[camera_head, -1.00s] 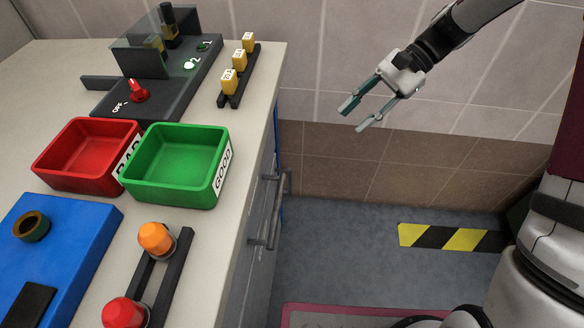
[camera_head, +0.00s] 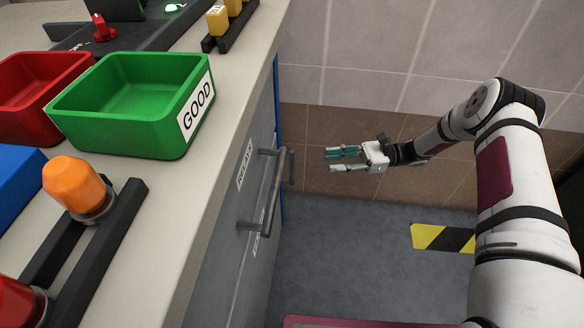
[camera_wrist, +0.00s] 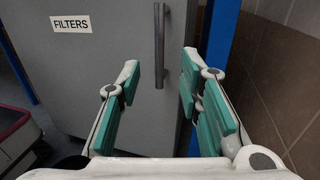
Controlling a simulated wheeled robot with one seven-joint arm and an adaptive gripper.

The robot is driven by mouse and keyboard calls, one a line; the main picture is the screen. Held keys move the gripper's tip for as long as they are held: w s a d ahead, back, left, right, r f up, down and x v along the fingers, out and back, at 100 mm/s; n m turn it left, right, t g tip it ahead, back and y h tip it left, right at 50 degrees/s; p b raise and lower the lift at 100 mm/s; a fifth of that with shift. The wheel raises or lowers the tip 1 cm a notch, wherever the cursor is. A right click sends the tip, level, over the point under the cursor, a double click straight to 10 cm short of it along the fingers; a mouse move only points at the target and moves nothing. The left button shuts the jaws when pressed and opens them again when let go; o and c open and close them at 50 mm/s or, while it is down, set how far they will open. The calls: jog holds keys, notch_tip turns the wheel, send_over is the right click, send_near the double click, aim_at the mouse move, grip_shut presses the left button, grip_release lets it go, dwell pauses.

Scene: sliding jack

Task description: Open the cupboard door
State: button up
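The grey cupboard door (camera_wrist: 105,75) with a FILTERS label (camera_wrist: 72,24) faces my wrist camera. Its vertical metal bar handle (camera_wrist: 159,45) is near the door's right edge and shows between my fingers in that view. In the head view a handle bar (camera_head: 291,166) shows at the far end of the cabinet front; the door's face is mostly hidden by the steep angle. My gripper (camera_head: 336,159) is open and empty, to the right of the handle, with fingers pointing left towards it. In the wrist view my gripper (camera_wrist: 160,85) has its teal finger pads wide apart. The door looks shut.
A longer handle (camera_head: 274,200) sits higher on the cabinet front. The countertop (camera_head: 185,210) holds a green GOOD bin (camera_head: 120,140), a red bin (camera_head: 30,110) and an orange lamp (camera_head: 75,185). A blue post (camera_wrist: 220,35) stands right of the door.

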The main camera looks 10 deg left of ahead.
jog(key=b, duration=0.3)
send_over(292, 184)
jog(key=shift+w, duration=0.45)
grip_shut()
